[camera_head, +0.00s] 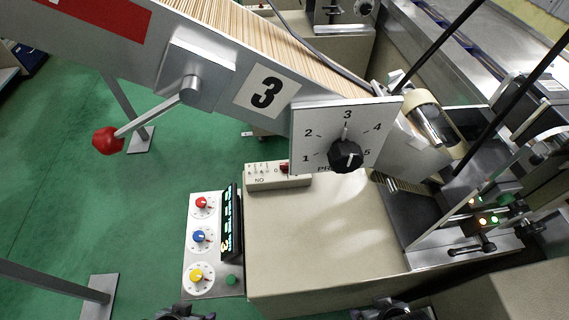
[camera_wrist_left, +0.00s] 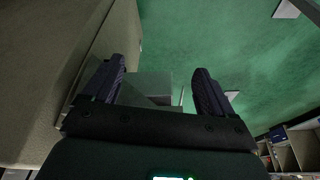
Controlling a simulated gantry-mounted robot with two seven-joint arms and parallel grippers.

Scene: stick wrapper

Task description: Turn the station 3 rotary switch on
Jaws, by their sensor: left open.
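A black knob (camera_head: 346,156) sits on a white dial plate (camera_head: 312,115) marked 1 to 5, its pointer up near 3. Below it, a small red switch (camera_head: 284,167) sits beside a 0 mark on a beige box (camera_head: 262,182); the dial plate partly hides it, so its setting is unclear. My left gripper (camera_head: 185,313) shows at the bottom edge, below the control panel and away from these switches. In the left wrist view its fingers (camera_wrist_left: 156,85) are spread and empty. My right gripper (camera_head: 380,311) is mostly cut off at the bottom.
A control panel (camera_head: 213,280) with red, blue and yellow knobs and a black display stands left of the beige cabinet (camera_head: 310,250). A red-balled lever (camera_head: 107,140) juts from the chute. Green floor (camera_head: 130,220) is open at left; machinery crowds the right.

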